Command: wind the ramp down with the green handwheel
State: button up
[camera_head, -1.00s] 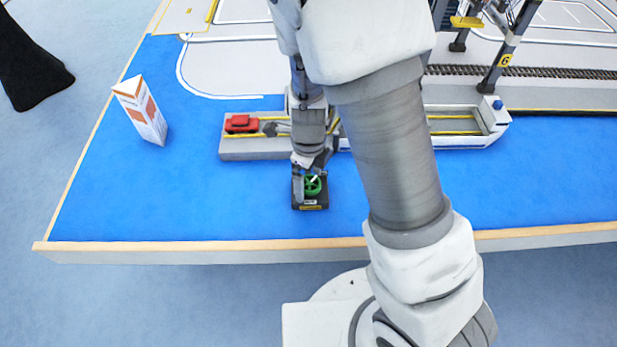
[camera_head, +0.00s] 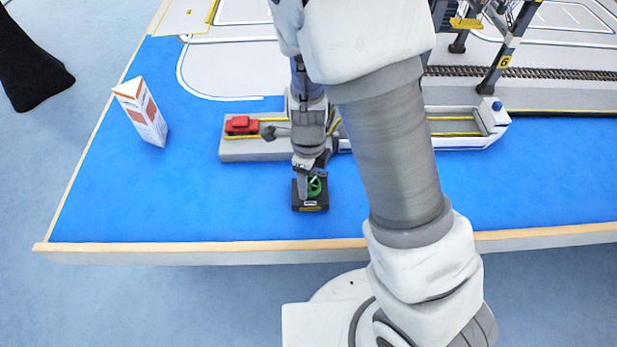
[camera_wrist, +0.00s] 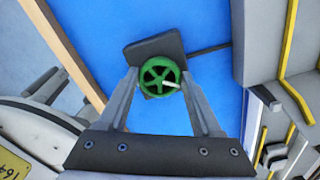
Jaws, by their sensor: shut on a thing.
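The green handwheel (camera_head: 316,188) sits on top of a small black box (camera_head: 310,205) on the blue surface near the table's front edge. My gripper (camera_head: 312,183) points down at it. In the wrist view, the two fingers of my gripper (camera_wrist: 159,77) stand on opposite sides of the green handwheel (camera_wrist: 155,66) and are shut on its rim. A short pale mark crosses the wheel's lower right part. I cannot clearly pick out the ramp; my arm hides the middle of the deck and ship area behind the wheel.
A grey deck (camera_head: 262,150) carries a red vehicle (camera_head: 241,124) behind the wheel, left of my arm. A white ship end (camera_head: 490,128) shows to the right. A white and orange carton (camera_head: 141,110) stands at left. Crane legs (camera_head: 506,52) stand at back right. Blue surface around the box is clear.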

jog(key=n+p, duration=0.1)
jog(key=n, duration=0.9)
jog(key=shift+s+n, duration=0.1)
jog(key=shift+n, duration=0.2)
jog(key=n+b, duration=0.1)
jog(key=n, duration=0.4)
jog(key=shift+s, duration=0.1)
jog(key=n+b, duration=0.1)
jog(key=n, duration=0.4)
jog(key=shift+d+n, duration=0.15)
jog(key=shift+n, duration=0.25)
jog(key=n, duration=0.5)
jog(key=shift+d, duration=0.1)
jog(key=n, duration=0.6)
jog(key=shift+r+p, duration=0.1)
jog(key=shift+p, duration=0.3)
jog(key=n+p, duration=0.2)
jog(key=n, duration=0.3)
jog(key=shift+d, duration=0.1)
jog(key=n+p, duration=0.1)
jog(key=n, duration=0.4)
jog(key=shift+w+p, duration=0.2)
jog(key=shift+p, duration=0.15)
jog(key=shift+n, duration=0.3)
